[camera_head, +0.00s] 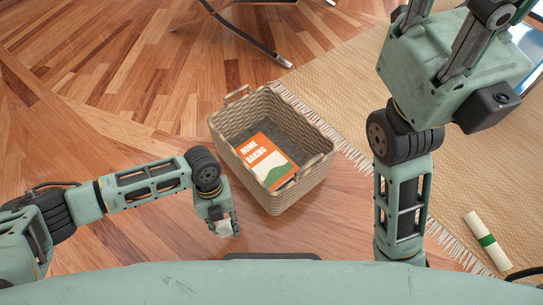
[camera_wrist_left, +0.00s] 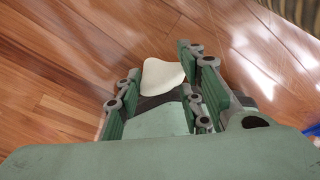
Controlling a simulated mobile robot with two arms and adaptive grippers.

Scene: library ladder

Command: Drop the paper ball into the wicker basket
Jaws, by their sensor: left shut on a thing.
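The wicker basket (camera_head: 300,190) stands on the wooden floor in the middle of the head view, its open top showing. A book titled "Home Baking" (camera_head: 268,158) lies in it. My left gripper (camera_head: 224,229) is in front of the basket, left of its near corner and outside it, pointing down. It is shut on the whitish paper ball (camera_head: 226,228), which also shows between the fingers in the left wrist view (camera_wrist_left: 162,76). The fingers hide part of the ball.
A woven mat (camera_head: 350,100) with a fringe lies right of the basket. A rolled paper with a green band (camera_head: 487,241) lies on it. Dark curved furniture legs (camera_head: 245,35) stand behind the basket. The wooden floor (camera_head: 120,120) left of the basket is clear.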

